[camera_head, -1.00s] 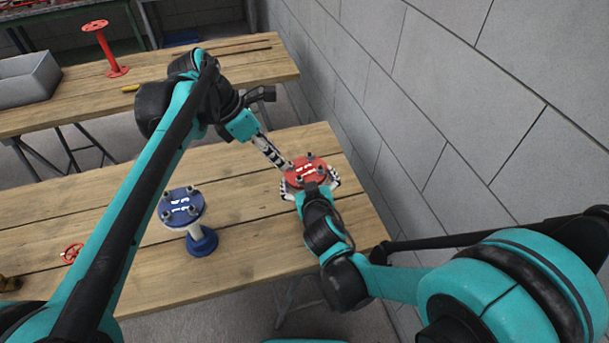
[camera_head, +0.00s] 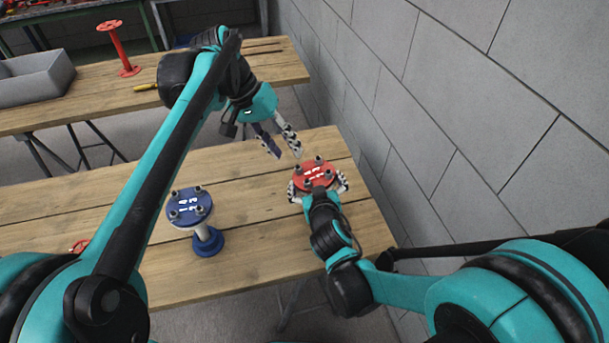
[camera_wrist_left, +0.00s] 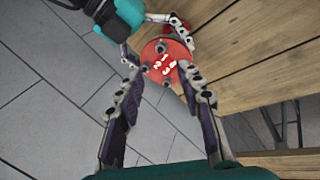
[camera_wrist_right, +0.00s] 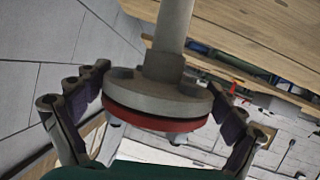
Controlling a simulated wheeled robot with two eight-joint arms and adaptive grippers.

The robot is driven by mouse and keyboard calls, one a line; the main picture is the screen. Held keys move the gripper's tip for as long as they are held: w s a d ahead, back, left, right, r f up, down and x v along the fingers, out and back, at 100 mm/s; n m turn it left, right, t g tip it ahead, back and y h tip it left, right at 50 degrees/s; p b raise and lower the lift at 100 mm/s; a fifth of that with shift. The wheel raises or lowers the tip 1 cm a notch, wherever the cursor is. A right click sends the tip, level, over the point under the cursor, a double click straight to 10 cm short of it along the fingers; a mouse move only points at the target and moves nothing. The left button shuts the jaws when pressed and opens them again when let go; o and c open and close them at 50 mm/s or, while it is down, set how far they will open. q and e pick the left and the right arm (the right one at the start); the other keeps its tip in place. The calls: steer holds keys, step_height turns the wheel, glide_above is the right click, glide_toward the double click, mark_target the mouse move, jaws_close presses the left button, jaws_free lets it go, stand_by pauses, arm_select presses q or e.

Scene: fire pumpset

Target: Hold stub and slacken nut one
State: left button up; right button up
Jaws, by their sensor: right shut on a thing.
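The red-topped stub (camera_head: 327,172) stands at the bench's right end, with white numerals and several nuts on its red disc. In the right wrist view its grey flange (camera_wrist_right: 160,97) and pipe show above the red disc. My right gripper (camera_head: 318,187) is shut on the stub, fingers on both sides of the flange. My left gripper (camera_head: 287,153) is open and empty, just beyond and above the stub's far left edge. In the left wrist view the red disc (camera_wrist_left: 165,66) shows between its spread fingertips. The numeral beside each nut is too small to tell surely.
A blue-topped stub (camera_head: 190,208) stands on the near bench (camera_head: 130,215) to the left, with a partly hidden red handwheel (camera_head: 79,246). The back bench holds a grey bin (camera_head: 35,80) and a red flanged spool (camera_head: 118,48). A block wall (camera_head: 440,90) runs close on the right.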

mark_target(308, 181)
arm_select(q)
steer(key=d+f+m, duration=0.1)
steer(key=f+m, duration=0.2)
steer(key=m, duration=0.1)
steer(key=d+f+m, duration=0.2)
steer(key=f+m, duration=0.1)
steer(key=m, duration=0.2)
steer(key=d+f+m, duration=0.1)
steer(key=f+m, duration=0.3)
steer(key=m, duration=0.1)
steer(key=shift+w+d+g, duration=0.1)
steer(key=shift+d+g, duration=0.2)
steer(key=shift+d, duration=0.05)
jaws_close()
